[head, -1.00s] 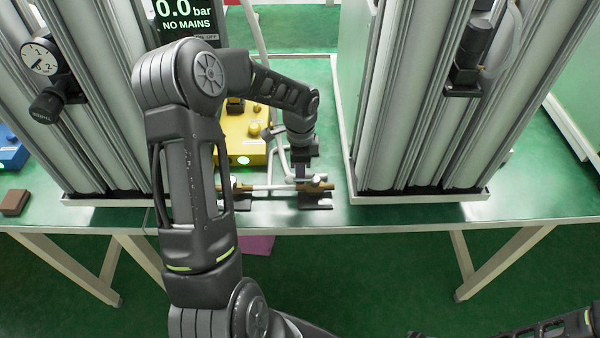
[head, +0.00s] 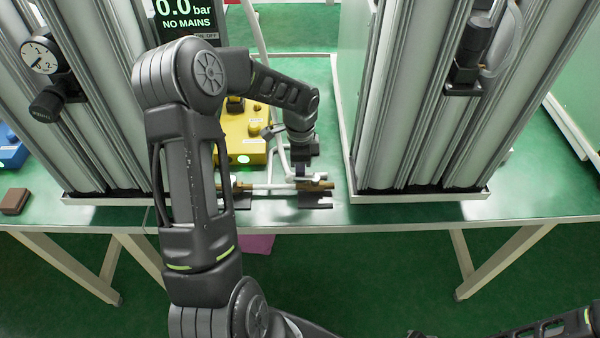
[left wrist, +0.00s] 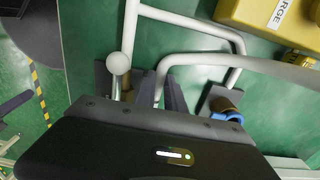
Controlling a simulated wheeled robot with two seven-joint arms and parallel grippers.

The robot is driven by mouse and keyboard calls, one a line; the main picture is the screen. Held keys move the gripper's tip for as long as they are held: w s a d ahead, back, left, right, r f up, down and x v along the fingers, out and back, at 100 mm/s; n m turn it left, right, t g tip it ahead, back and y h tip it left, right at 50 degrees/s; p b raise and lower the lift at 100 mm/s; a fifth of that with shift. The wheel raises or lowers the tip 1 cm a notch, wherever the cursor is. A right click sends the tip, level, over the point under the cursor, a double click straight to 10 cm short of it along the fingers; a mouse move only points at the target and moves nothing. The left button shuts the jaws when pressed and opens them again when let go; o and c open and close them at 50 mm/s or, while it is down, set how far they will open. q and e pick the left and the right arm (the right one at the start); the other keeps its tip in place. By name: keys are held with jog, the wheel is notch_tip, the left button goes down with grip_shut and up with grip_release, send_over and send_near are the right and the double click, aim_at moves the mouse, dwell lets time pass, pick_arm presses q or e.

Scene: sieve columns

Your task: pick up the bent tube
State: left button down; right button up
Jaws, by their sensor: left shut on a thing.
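My left gripper (head: 301,172) is low over the near edge of the table, between the two column stands. In the left wrist view its dark fingers (left wrist: 162,93) are shut on a white bent tube (left wrist: 200,58). The tube runs up from between the fingers, bends, and goes off to the right. In the head view my arm and gripper hide part of the white tubing, and a white length (head: 283,162) shows left of the gripper. My right gripper is out of view; only part of that arm shows at the lower right.
A white bar between brass fittings (head: 316,186) lies on dark supports at the table's front edge. A yellow box (head: 240,150) stands behind. Tall column stands rise at left and right (head: 400,196). A white ball end (left wrist: 118,62) is beside the fingers.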

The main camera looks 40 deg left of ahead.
pick_arm(q)
jog(key=shift+r, duration=0.1)
dwell(0.3)
notch_tip(320, 180, up, 10)
jog(key=shift+b, duration=0.35)
dwell(0.5)
